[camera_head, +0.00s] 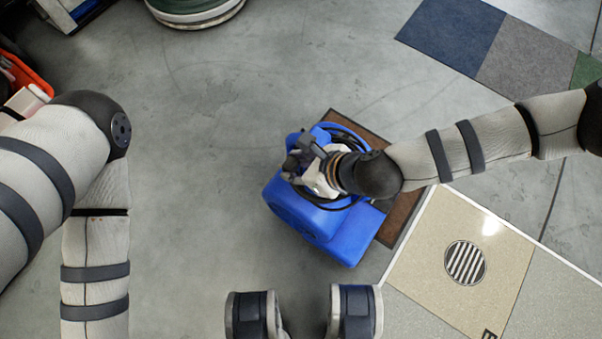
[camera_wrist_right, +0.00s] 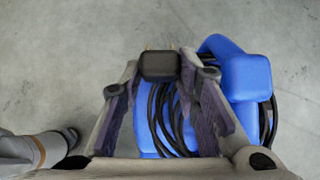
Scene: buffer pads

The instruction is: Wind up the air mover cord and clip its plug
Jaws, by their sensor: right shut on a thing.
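The blue air mover (camera_head: 318,222) sits on the floor, partly over a brown mat. Black cord (camera_head: 349,137) lies in loops around its upper part; the loops also show in the right wrist view (camera_wrist_right: 163,118). My right gripper (camera_head: 305,158) is over the air mover's upper left side. In the right wrist view its fingers (camera_wrist_right: 160,68) are shut on the black plug (camera_wrist_right: 160,66), whose thin prongs point away from the gripper. The plug is held apart from the blue housing in that picture. The clip cannot be made out. My left arm is at the left; its gripper is out of the head view.
The brown mat (camera_head: 400,217) lies under the air mover's right side. A beige panel with a round grate (camera_head: 465,263) is at the lower right. Carpet squares (camera_head: 450,38) lie at the top right. An orange bin (camera_head: 22,75) stands far left. Floor left of the air mover is clear.

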